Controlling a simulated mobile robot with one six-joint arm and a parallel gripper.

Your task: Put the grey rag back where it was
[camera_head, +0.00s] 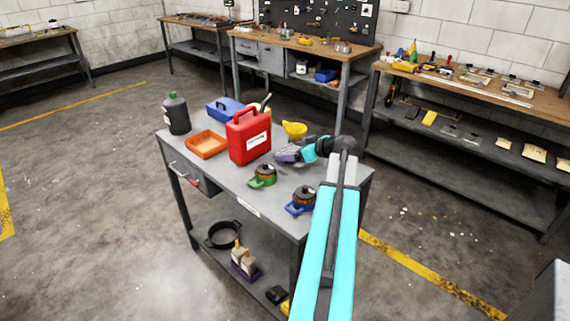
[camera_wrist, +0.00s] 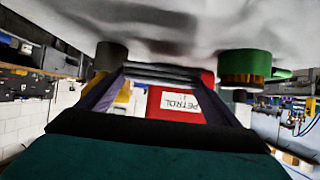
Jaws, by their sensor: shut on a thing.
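My gripper (camera_head: 288,153) is low over the right part of the grey workbench (camera_head: 232,187), just right of the red petrol can. In the wrist view, which shows the scene upside down, a flat grey layered thing, apparently the grey rag (camera_wrist: 160,73), spans between my two fingers (camera_wrist: 162,95). My gripper is shut on it. In the head view the rag is mostly hidden by my gripper, and I cannot tell whether it touches the bench top. The spot where it was before is not marked in either view.
An orange tray (camera_head: 206,144), a blue box (camera_head: 224,108) and a dark bottle (camera_head: 176,114) are farther left.

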